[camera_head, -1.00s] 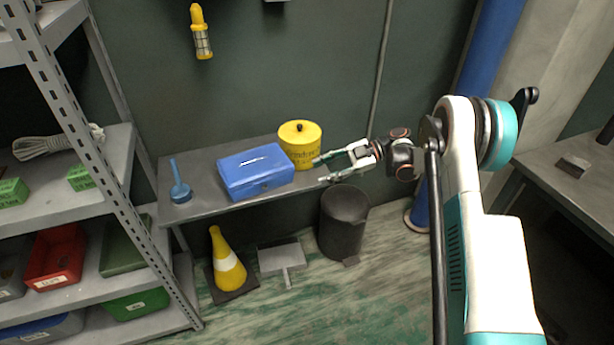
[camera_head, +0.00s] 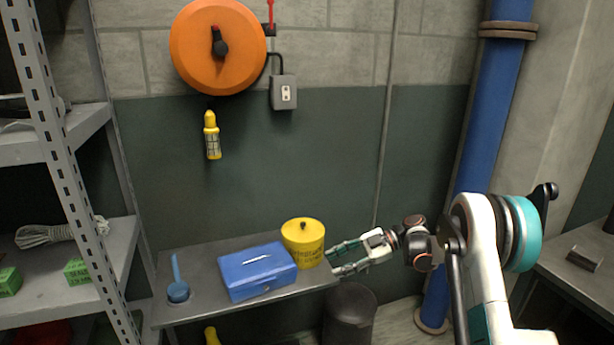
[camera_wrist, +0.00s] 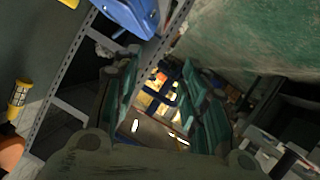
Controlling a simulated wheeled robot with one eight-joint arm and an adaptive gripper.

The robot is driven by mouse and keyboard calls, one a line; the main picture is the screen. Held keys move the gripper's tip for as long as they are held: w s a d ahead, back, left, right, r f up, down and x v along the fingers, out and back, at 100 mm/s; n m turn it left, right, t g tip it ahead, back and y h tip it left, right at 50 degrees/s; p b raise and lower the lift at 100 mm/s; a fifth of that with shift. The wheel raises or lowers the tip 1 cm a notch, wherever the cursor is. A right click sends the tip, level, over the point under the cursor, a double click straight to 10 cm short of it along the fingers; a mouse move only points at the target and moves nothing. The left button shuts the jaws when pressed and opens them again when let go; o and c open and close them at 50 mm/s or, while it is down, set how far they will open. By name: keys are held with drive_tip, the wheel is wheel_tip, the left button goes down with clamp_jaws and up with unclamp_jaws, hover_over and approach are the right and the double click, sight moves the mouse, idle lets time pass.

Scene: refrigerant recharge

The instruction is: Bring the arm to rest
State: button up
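My gripper (camera_head: 334,262) is at the right end of the grey bench, just right of the yellow lidded canister (camera_head: 303,243). Its two green-padded fingers are spread apart and point left. Nothing shows between the fingers in the head view. In the wrist view my gripper (camera_wrist: 162,92) also has a clear gap between its fingers, with distant background seen through it. My arm reaches in from the right, bent at a raised elbow. Whether the fingers touch the canister or bench cannot be told; a small gap seems to show.
A blue toolbox (camera_head: 257,271) and a blue funnel-like item (camera_head: 177,290) stand on the bench (camera_head: 215,259). A dark bin (camera_head: 349,318) is below its right end. A metal shelf rack (camera_head: 70,195) is at left, a blue pipe (camera_head: 484,125) at right. An orange reel (camera_head: 205,75) hangs on the wall.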

drive_tip(key=s+r+m+t+h, duration=0.4)
drive_tip(key=s+r+m+h, duration=0.2)
drive_tip(key=s+r+m, duration=0.85)
drive_tip(key=s+d+m+t+h, duration=0.2)
drive_tip(key=s+d+m+h, duration=0.1)
drive_tip(key=s, duration=0.8)
drive_tip(key=s+d+r+m+t+h, duration=0.1)
drive_tip(key=s+d+m+h, duration=0.3)
drive_tip(key=s, duration=0.7)
drive_tip(key=shift+s+d+r+m+t, duration=0.25)
drive_tip(key=shift+s+d+m+t, duration=0.15)
drive_tip(key=shift+d+m+t, duration=0.45)
drive_tip(key=shift+a, duration=0.1)
